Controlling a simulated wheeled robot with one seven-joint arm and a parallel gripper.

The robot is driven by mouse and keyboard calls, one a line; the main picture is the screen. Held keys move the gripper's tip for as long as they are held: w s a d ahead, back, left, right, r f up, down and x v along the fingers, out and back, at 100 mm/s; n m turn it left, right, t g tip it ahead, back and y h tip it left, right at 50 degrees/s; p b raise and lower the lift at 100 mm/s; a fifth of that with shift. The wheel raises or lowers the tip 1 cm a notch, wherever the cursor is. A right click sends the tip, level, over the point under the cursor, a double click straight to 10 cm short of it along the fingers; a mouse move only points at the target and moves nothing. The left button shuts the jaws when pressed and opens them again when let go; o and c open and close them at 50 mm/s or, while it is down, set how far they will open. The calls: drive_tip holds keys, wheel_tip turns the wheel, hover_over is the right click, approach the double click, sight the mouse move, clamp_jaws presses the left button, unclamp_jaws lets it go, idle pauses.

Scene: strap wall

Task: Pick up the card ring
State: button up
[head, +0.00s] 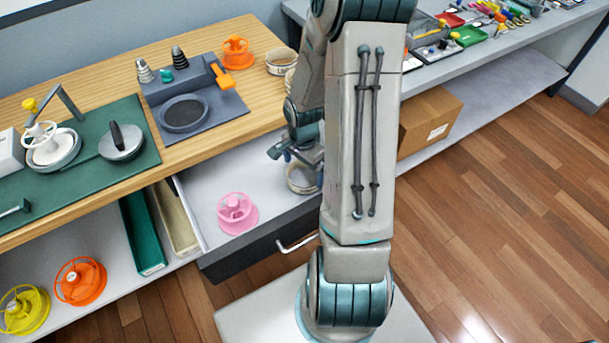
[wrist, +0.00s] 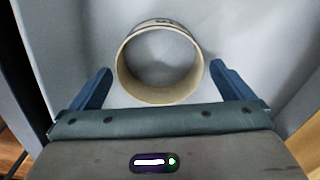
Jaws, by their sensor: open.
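The card ring (wrist: 160,96), a short beige open-ended ring, stands on the grey drawer floor. In the head view the card ring (head: 300,188) is in the right part of the open drawer, partly hidden by my arm. My gripper (wrist: 160,72) is open, with one blue finger left of the ring and one right of it. A small gap shows between each finger and the ring. In the head view my gripper (head: 291,157) is over the drawer, just up and left of the ring. I cannot tell how far the fingertips are above the drawer floor.
A pink spool (head: 237,212) stands in the drawer (head: 195,187), left of the ring. The drawer's front with its handle (head: 297,244) is pulled out below the wooden worktop (head: 255,125). Similar beige rings (head: 282,62) stand on the worktop.

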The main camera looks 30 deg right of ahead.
drive_tip(key=shift+f, duration=1.35)
drive_tip(key=shift+c, duration=0.3)
drive_tip(key=c, duration=0.7)
drive_tip(key=shift+r, duration=0.1)
